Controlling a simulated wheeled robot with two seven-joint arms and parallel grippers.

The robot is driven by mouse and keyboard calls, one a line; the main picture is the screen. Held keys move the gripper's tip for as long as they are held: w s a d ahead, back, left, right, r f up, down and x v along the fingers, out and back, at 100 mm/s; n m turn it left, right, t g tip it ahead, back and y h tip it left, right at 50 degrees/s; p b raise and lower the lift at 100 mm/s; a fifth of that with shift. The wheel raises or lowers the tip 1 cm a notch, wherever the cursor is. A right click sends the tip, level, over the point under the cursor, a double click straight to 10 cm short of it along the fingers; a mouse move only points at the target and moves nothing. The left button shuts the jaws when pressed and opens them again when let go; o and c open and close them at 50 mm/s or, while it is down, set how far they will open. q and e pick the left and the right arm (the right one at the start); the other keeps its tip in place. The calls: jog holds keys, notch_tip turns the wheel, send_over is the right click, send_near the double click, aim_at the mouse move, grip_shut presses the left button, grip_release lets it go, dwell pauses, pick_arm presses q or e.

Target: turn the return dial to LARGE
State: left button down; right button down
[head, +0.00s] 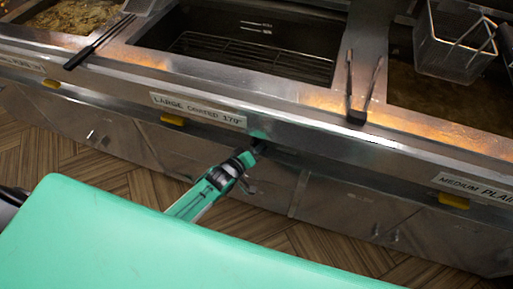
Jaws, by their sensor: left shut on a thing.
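My left gripper (258,149) reaches up to the steel front of the frying range, just below the ledge and right of the label reading LARGE COATED 170° (198,109). It is shut on a small dark thing at the panel, which I take to be the return dial. The fingers and the ledge's shadow hide most of it, so its pointer and setting cannot be read. My right gripper is not in view.
A vat with a wire rack (250,55) lies behind the ledge. A wire basket (455,45) hangs over the right vat. Yellow tabs (172,120) sit below the labels. The wooden floor (100,165) is clear.

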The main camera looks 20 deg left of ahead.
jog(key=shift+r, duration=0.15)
pick_arm(q)
jog(key=shift+r+p, duration=0.1)
jog(key=shift+p, duration=0.2)
jog(key=m+p, duration=0.1)
jog(key=p, duration=0.1)
jog(key=m+y+p, duration=0.1)
jog(key=shift+d+r+m+g+y+p, duration=0.1)
jog(key=shift+r+m+g+y+p, duration=0.05)
jog(key=shift+m+g+y+p, duration=0.2)
jog(key=shift+m+y+p, duration=0.55)
jog(key=shift+m+p, duration=0.1)
jog(key=shift+m, duration=0.2)
jog(key=shift+d+f+m+y, duration=0.1)
jog(key=shift+f+m+y, duration=0.1)
jog(key=shift+m+y, duration=0.7)
jog(key=shift+m, duration=0.3)
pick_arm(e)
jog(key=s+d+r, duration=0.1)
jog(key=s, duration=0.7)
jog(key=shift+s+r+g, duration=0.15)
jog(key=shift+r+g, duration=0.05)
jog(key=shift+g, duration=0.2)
